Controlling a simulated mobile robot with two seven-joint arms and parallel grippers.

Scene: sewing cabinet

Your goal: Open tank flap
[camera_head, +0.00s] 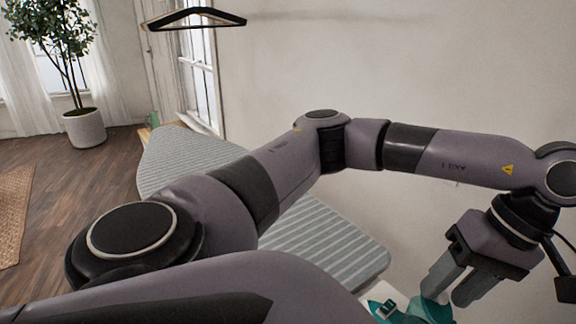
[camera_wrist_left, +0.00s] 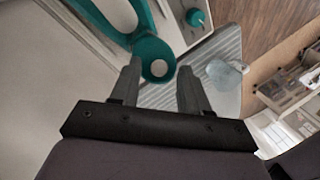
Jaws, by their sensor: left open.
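A teal and white iron (camera_head: 428,309) shows at the bottom right of the head view, partly cut off by the frame edge. In the left wrist view its teal body (camera_wrist_left: 151,52) has a rounded end with a pale round spot; I cannot tell whether this is the tank flap or whether the flap is open. My left gripper (camera_head: 447,296) is open and points down at the iron. In the left wrist view its two fingers (camera_wrist_left: 158,68) stand on either side of the teal rounded end. Contact cannot be told. My right gripper is not in view.
A striped ironing board (camera_head: 330,240) runs behind my left arm. A clear container (camera_wrist_left: 225,72) shows near the board in the left wrist view. A wall stands close on the right. A black hanger (camera_head: 195,17) hangs above; a potted plant (camera_head: 84,128) stands far left.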

